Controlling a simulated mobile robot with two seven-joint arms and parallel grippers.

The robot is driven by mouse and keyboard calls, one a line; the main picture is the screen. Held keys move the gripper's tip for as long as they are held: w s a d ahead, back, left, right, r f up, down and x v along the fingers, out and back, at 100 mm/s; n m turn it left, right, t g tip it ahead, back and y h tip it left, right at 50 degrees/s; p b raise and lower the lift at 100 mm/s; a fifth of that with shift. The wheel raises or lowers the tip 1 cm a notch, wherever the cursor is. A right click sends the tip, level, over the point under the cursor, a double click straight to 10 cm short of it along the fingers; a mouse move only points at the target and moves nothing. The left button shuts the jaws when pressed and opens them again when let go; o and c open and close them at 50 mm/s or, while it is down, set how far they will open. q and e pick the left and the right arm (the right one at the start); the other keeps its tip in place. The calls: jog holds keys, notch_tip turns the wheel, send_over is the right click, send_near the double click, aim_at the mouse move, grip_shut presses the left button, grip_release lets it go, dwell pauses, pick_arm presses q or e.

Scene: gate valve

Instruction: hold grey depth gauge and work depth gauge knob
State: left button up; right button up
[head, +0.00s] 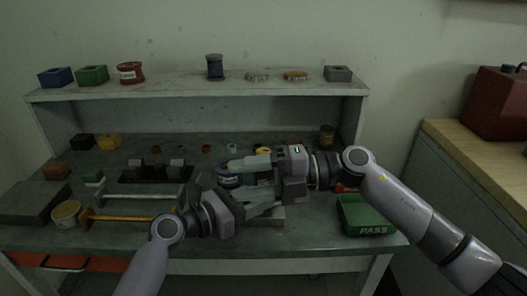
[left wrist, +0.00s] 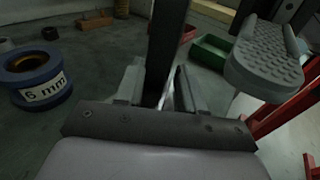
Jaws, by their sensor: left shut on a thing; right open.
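The grey depth gauge shows in the left wrist view as a dark upright bar (left wrist: 167,45) between the fingers of my left gripper (left wrist: 160,88), which is shut on it. In the head view my left gripper (head: 270,201) is over the front middle of the bench, and the gauge is mostly hidden among the grippers. My right gripper (head: 240,170) reaches in from the right, just behind and above the left one, and is open. One of its ridged finger pads shows at the upper right of the left wrist view (left wrist: 265,62). I cannot make out the gauge knob.
A green PASS tray (head: 366,216) stands right of the grippers. A blue ring marked 6 mm (left wrist: 38,78) lies close left in the left wrist view. Grey and orange bar-shaped tools (head: 130,219) lie at left. A raised shelf (head: 200,90) spans the back.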

aim_at(264, 151)
jog(key=d+r+n+t+h, duration=0.1)
jog(key=d+n+t+h, duration=0.2)
jog(key=d+n+t, duration=0.8)
jog(key=shift+t, duration=0.5)
jog(key=x, duration=1)
jog(key=shift+w+a+r, duration=0.15)
jog(key=shift+a+r, duration=0.05)
jog(key=shift+r, duration=0.05)
jog(key=c, duration=0.9)
